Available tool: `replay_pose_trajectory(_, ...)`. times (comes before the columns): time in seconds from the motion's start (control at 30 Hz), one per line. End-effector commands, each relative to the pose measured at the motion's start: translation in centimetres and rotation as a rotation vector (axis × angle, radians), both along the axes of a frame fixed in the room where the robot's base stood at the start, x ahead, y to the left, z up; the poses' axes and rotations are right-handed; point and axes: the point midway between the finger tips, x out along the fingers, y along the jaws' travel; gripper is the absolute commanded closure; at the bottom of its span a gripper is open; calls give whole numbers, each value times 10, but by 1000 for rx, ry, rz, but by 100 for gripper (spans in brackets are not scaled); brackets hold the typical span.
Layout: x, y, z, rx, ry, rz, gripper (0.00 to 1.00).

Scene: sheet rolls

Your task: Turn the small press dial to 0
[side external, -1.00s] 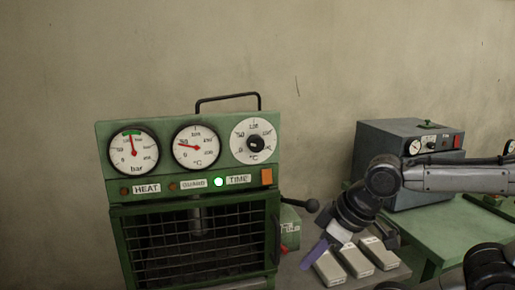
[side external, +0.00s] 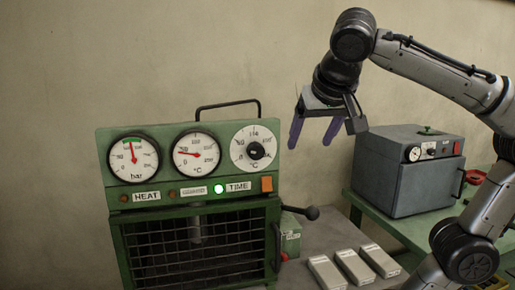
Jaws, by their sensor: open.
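The small press (side external: 415,185) is a dark grey box on the green table at the right. Its front top strip carries a round white gauge (side external: 414,154), a small dial (side external: 432,151) with a dark knob, and an orange-red switch (side external: 457,147). The dial's numbers and pointer are too small to read. My gripper (side external: 311,145) hangs open and empty in the air, purple fingers pointing down. In the picture it is left of the small press and right of the large green press, touching neither.
The large green press (side external: 115,190) stands at left with two gauges, a knob dial (side external: 255,146), a top handle and a black-knobbed lever (side external: 312,212). Several pale blocks (side external: 352,266) lie on the grey bench. A red ring-shaped object (side external: 474,177) sits right of the small press.

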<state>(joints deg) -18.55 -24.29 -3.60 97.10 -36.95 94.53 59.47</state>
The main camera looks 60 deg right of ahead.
Motion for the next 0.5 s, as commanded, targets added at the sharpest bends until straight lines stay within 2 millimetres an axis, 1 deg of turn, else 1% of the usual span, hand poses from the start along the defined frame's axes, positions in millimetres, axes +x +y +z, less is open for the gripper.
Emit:
replay_pose_trajectory(0.03, 11, 7, 19, -11, -35, -18, 23)
replay_pose_trajectory(0.1, 23, 16, 41, -25, -79, -34, 23)
replay_pose_trajectory(0.2, 42, 36, 59, -43, -109, 11, 23)
replay_pose_trajectory(0.23, 46, 42, 61, -44, -113, 29, 23)
replay_pose_trajectory(0.33, 54, 57, 57, -50, -95, 72, 23)
replay_pose_trajectory(0.4, 56, 60, 55, -52, -92, 84, 23)
replay_pose_trajectory(0.5, 58, 58, 52, -52, -91, 86, 23)
